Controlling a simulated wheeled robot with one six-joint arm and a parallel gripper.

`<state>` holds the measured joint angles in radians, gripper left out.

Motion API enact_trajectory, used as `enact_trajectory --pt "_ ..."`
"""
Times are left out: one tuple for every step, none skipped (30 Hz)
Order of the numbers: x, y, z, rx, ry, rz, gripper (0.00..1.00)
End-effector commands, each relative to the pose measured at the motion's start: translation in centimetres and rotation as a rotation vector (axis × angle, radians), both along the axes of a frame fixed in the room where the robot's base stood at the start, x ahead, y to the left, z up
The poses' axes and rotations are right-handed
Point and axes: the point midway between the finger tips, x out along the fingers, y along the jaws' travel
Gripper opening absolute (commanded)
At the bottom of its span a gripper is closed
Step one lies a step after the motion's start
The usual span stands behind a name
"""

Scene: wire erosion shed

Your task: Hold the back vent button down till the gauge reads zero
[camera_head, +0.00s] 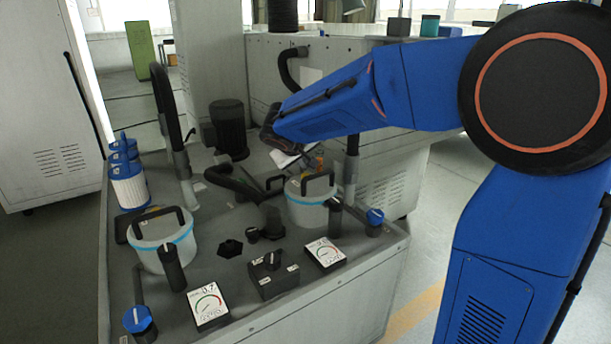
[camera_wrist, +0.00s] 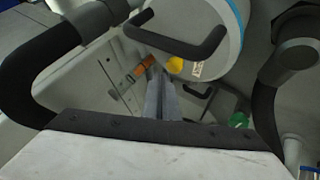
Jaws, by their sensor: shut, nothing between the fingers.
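Two white canisters with blue bands and black handles stand on the grey machine top; the front one (camera_head: 160,250) is at left, the back one (camera_head: 312,212) at right. My gripper (camera_head: 300,158) is at the far side of the back canister, partly hidden by my arm. The left gauge (camera_head: 209,306) appears to read 0.7. The right gauge (camera_head: 325,253) is too small to read.
A black handle (camera_wrist: 185,42) arches close to my fingers. An orange fitting (camera_wrist: 141,69) and a green part (camera_wrist: 238,119) are nearby. Thick black hoses (camera_head: 235,183) cross the top. A switch box (camera_head: 273,276) stands between the gauges; blue-white filter cartridges (camera_head: 128,187) stand at left.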

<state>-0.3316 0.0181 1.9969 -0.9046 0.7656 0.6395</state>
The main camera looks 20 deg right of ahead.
Motion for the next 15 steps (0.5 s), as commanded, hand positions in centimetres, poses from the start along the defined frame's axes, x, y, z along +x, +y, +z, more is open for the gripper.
enact_trajectory --pt "0.0 0.0 -0.02 0.0 0.0 0.0 0.0" --pt "0.0 0.0 -0.04 0.0 0.0 0.0 0.0" --pt "0.0 0.0 -0.1 0.0 0.0 0.0 0.0" --pt "0.0 -0.01 -0.17 -0.001 0.0 0.001 0.0" --pt "0.0 -0.01 -0.25 -0.001 0.0 0.001 0.0" --pt "-0.01 0.0 -0.36 -0.001 0.0 0.001 0.0" --pt "0.0 0.0 -0.46 -0.001 0.0 0.001 0.0" --pt "0.0 0.01 -0.56 -0.001 0.0 0.001 0.0" --pt "0.0 0.01 -0.68 -0.001 0.0 0.001 0.0" --pt "0.01 0.01 -0.75 -0.001 0.0 0.001 0.0" --pt "0.01 0.02 -0.8 0.0 0.0 0.0 0.0" --pt "0.01 0.02 -0.84 0.0 0.0 0.0 0.0" --pt "0.01 0.02 -0.84 0.0 0.0 0.0 0.0" --pt "0.01 0.02 -0.84 0.0 0.0 0.0 0.0" --pt "0.0 0.01 -0.82 0.0 0.0 0.0 0.0"
